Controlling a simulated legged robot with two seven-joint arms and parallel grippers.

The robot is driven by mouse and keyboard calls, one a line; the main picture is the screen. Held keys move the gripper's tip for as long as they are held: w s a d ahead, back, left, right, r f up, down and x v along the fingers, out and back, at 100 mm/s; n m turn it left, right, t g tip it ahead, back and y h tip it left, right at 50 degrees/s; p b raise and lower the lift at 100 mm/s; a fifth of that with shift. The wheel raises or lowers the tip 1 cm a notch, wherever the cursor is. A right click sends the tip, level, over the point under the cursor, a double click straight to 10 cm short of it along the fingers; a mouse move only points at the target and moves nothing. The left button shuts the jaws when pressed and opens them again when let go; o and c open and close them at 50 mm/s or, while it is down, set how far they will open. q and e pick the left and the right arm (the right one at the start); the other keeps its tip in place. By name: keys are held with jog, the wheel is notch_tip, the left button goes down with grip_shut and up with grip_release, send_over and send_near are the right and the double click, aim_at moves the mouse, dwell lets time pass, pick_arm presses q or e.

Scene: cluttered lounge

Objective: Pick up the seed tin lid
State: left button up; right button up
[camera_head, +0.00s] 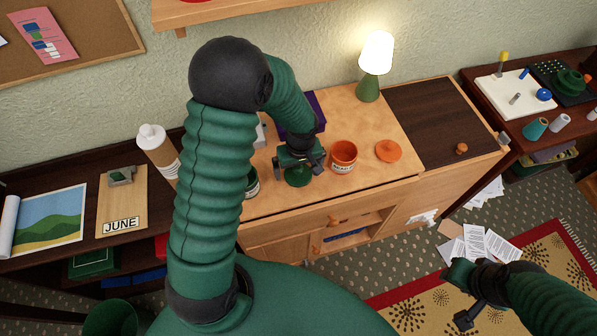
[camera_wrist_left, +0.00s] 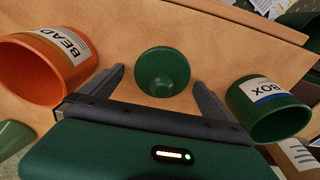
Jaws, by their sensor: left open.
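A round green lid (camera_head: 298,177) with a central knob lies on the light wood cabinet top. My left gripper (camera_head: 300,163) is above it, pointing down, and partly hides it in the head view. In the left wrist view the green lid (camera_wrist_left: 160,72) shows between and just beyond the two open, empty fingers (camera_wrist_left: 158,80). No label shows on this lid. A second lid, orange (camera_head: 389,151), lies flat to the right. My right gripper (camera_head: 462,296) is at the lower right, above the rug; its opening is unclear.
An orange tin (camera_head: 343,157), its label partly reading "BEAD", stands right of the left gripper. A green tin labelled "BOX" (camera_wrist_left: 268,110) stands on the other side. A lit lamp (camera_head: 371,68) and dark sliding panel (camera_head: 437,119) are farther right. A white-capped bottle (camera_head: 157,148) stands left.

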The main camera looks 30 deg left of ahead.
pick_arm(q)
jog(key=shift+s+a, duration=0.1)
jog(key=shift+a, duration=0.05)
jog(key=c, duration=0.4)
jog(key=shift+s+d+r, duration=0.15)
jog(key=shift+d+r, duration=0.05)
jog(key=c, duration=0.5)
jog(key=shift+d, duration=0.15)
jog(key=c, duration=0.6)
